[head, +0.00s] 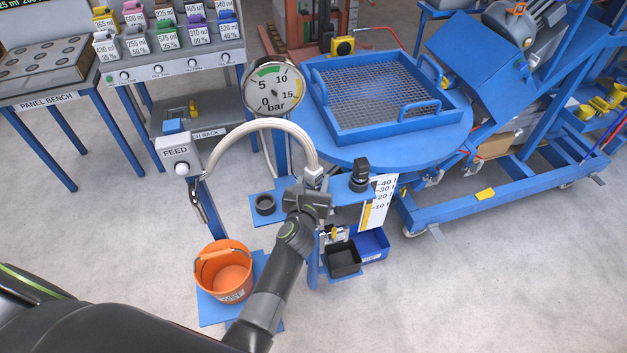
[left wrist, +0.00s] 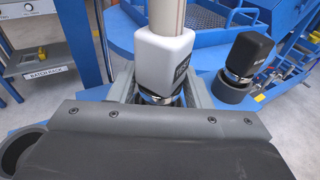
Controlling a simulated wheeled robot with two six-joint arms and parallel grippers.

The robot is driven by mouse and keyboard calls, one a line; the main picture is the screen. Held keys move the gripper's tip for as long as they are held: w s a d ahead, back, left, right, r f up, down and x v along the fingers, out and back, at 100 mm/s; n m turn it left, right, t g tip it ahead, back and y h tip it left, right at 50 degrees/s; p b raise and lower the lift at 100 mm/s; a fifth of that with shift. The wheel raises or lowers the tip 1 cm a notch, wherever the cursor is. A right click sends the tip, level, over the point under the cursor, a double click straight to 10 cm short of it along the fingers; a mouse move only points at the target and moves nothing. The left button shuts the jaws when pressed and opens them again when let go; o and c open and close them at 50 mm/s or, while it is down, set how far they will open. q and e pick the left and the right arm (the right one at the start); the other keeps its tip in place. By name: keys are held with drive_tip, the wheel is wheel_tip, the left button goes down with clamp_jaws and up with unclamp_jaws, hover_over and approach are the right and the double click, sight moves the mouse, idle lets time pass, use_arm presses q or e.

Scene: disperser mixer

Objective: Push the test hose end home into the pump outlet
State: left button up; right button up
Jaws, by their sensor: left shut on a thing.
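The white braided test hose (head: 262,124) arcs over from the left and comes down into a white end fitting (head: 313,176). In the left wrist view the fitting (left wrist: 165,58) stands about upright between my jaws, with a metal collar below it. My left gripper (head: 310,196) is shut on this hose end, above the blue bracket (head: 338,190). The fitting's lower tip is hidden by the gripper, and I cannot tell whether it touches a socket. I cannot make out the pump outlet for certain. My right gripper is not in view.
A black-capped fitting (head: 360,174) stands in a ring close to the right of the gripper. An empty dark ring (head: 265,204) is to the left. A pressure gauge (head: 274,90) rises behind. An orange bucket (head: 224,271) and black bin (head: 343,259) are below.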

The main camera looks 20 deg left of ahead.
sight(314, 167)
use_arm(q)
drive_tip(key=shift+f+b, duration=0.8)
drive_tip(key=shift+f, duration=0.1)
drive_tip(key=o, duration=1.2)
drive_tip(key=shift+o, duration=0.2)
wheel_tip(314, 167, up, 9)
drive_tip(key=p, duration=0.8)
drive_tip(key=shift+r, duration=0.1)
drive_tip(key=shift+r+p, duration=0.3)
drive_tip(key=shift+r, duration=0.15)
